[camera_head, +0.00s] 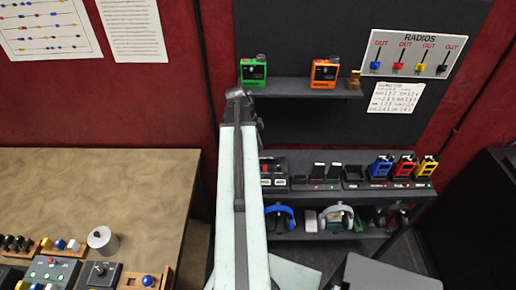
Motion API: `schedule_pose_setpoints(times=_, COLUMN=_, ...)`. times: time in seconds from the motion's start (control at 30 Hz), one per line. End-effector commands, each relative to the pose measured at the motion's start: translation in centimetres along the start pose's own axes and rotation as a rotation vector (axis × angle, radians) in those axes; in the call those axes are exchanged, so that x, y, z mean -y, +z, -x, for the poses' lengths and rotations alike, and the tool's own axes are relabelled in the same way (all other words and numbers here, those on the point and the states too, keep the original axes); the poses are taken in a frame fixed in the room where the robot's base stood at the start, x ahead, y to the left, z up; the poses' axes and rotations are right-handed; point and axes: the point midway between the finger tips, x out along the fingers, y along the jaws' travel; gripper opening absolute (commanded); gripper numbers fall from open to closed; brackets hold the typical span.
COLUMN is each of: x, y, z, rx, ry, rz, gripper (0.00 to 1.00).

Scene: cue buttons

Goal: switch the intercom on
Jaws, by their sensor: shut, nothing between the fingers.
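I cannot tell for sure which device is the intercom. A grey-green box with small buttons (50,272) stands at the lower left of the wooden table. A dark box with a round knob (101,275) stands just right of it. Another dark unit with red and white parts (272,173) sits at the left end of the middle shelf, partly behind my arm. My pale arm rises up the middle of the picture to a dark joint in front of the upper shelf. My gripper is not visible; the arm may hide it.
The wooden table (95,190) is largely bare, with a white roll (102,240) near the devices. The upper shelf (300,88) holds a green radio (253,70) and an orange radio (325,72). Blue, red and yellow radios stand on the middle shelf, headphones below.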

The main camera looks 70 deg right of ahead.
Motion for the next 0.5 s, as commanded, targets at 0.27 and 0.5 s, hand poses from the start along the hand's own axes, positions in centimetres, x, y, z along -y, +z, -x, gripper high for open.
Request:
schedule_pose_setpoints(times=0.27, x=0.0, y=0.3, z=-7.1, rx=0.000, ry=0.000, rz=-0.001, gripper=0.00)
schedule_pose_setpoints(times=0.5, x=0.3, y=1.1, z=-11.0, rx=0.000, ry=0.000, rz=0.000, gripper=0.00)
